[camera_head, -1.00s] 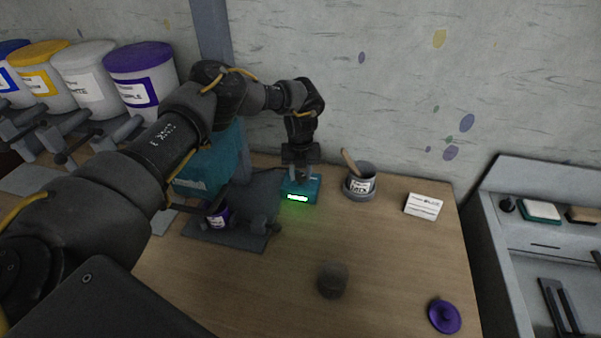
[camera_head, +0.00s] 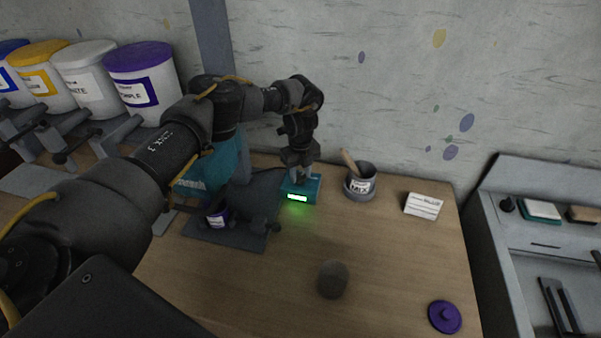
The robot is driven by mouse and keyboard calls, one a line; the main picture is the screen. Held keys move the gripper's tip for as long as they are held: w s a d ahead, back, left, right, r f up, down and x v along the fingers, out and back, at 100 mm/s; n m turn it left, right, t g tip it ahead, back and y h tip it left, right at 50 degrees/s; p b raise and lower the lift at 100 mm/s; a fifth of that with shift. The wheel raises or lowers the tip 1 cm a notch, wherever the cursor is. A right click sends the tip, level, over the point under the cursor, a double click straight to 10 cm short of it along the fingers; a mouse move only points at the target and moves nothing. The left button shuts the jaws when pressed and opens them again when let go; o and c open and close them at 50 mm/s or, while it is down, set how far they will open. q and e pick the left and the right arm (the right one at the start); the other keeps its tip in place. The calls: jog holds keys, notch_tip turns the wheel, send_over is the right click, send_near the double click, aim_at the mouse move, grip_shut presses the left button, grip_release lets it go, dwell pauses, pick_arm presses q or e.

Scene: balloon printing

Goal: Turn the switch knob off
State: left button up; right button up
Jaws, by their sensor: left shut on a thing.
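A small teal control box (camera_head: 300,196) with a lit green display sits on the wooden table near the wall. My left gripper (camera_head: 301,175) points down onto the top of the box and is shut on the switch knob there. The knob itself is mostly hidden by the fingers, so its angle cannot be read. My right gripper is not in view.
A teal machine (camera_head: 215,170) with a grey base and a purple-labelled cup (camera_head: 217,217) stands left of the box. A mixing cup (camera_head: 361,184) and a white card (camera_head: 423,206) are to the right. A dark round object (camera_head: 333,279) and a purple lid (camera_head: 444,316) lie in front.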

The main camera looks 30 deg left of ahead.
aim_at(300, 176)
pick_arm(q)
jog(key=n, duration=0.2)
jog(key=shift+n, duration=0.4)
jog(key=shift+n+p, duration=0.7)
jog(key=shift+n, duration=1.2)
jog(key=o, duration=1)
notch_tip(300, 176, up, 11)
